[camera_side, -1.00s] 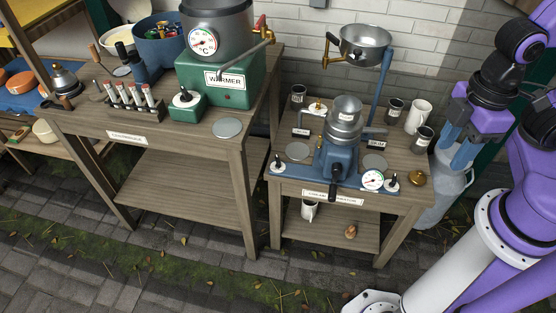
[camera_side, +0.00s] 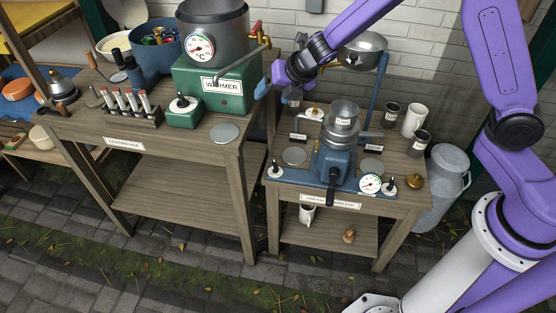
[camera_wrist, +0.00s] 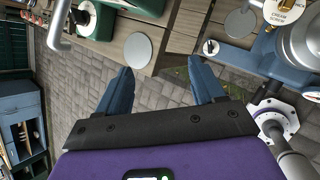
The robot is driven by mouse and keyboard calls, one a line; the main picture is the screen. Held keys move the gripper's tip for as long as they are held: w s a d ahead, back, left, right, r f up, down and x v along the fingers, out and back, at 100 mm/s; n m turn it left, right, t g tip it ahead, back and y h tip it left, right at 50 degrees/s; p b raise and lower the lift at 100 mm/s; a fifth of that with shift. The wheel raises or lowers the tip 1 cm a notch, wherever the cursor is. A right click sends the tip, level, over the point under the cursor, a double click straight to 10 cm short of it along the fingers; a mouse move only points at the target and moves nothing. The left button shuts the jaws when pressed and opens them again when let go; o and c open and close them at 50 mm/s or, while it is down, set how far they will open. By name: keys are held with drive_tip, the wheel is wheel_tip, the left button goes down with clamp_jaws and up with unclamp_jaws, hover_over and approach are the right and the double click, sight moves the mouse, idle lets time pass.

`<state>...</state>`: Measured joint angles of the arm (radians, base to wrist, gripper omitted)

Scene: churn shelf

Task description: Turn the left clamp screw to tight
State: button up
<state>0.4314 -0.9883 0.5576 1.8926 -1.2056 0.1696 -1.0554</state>
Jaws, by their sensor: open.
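The cream separator (camera_side: 338,160) stands on the right bench, with a blue body and metal bowl on top. At the left end of its blue base is a small black knob on a white dial (camera_side: 276,170), which appears to be the left clamp screw. This dial also shows in the wrist view (camera_wrist: 211,47), to the right of my fingers. A similar knob on a white dial (camera_side: 389,186) is at the base's right end. My gripper (camera_side: 267,86) is open and empty, above and behind the left dial, near the warmer. Its blue fingers point forward in the wrist view (camera_wrist: 161,75).
The green warmer (camera_side: 215,88) with its tap is close left of my gripper. A metal bowl on a blue post (camera_side: 382,85) stands behind the separator. Cups (camera_side: 414,118) stand at the bench's back right. A gap separates the two benches.

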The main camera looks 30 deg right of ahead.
drive_tip(key=w+f+n, duration=0.5)
drive_tip(key=f, duration=0.1)
drive_tip(key=n+g+y, duration=0.2)
drive_tip(key=n+g, duration=0.4)
drive_tip(key=n, duration=0.8)
approach(276, 164)
drive_tip(key=f, duration=0.1)
drive_tip(key=shift+x, duration=3.6)
drive_tip(key=shift+a, duration=0.1)
drive_tip(key=c, duration=1.1)
